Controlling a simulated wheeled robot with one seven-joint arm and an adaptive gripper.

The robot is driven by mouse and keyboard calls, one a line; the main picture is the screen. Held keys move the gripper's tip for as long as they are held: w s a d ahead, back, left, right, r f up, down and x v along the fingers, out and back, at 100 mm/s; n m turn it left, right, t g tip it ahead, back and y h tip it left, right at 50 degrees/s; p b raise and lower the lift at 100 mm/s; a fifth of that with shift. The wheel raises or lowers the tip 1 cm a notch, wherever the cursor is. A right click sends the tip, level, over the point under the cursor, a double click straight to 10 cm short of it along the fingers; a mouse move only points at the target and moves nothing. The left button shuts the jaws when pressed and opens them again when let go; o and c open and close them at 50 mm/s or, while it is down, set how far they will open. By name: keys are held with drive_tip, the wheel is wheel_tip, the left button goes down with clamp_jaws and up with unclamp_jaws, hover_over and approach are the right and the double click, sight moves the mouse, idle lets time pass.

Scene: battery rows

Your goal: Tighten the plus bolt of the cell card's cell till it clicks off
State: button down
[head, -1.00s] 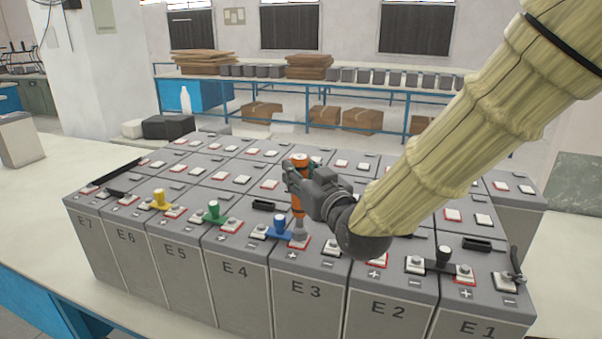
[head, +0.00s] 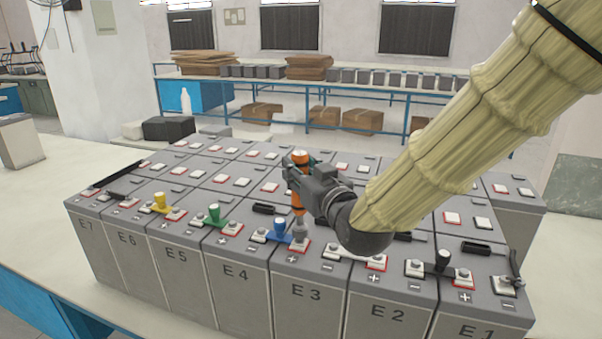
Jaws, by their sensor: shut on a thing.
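My gripper (head: 302,178) is shut on an orange tool (head: 299,201) with a grey lower end, held about upright. The tool's grey end (head: 300,227) is over the red-edged plus terminal (head: 300,244) of cell E3 (head: 307,291). I cannot tell whether it is seated on the bolt, and the bolt head is hidden under it. A link with a blue grip (head: 279,227) runs from the terminal of E4 (head: 236,273) to this one. No cell card can be made out in view.
The cells stand in rows on a pale bench (head: 40,190). Links with a green grip (head: 214,211), a yellow grip (head: 159,199) and a black grip (head: 443,256) stand up along the front row. A dark curved piece (head: 515,264) is on E1 at right.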

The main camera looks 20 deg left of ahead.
sight(304, 158)
drive_tip(key=shift+r+p, duration=0.65)
drive_tip(key=shift+r, duration=0.95)
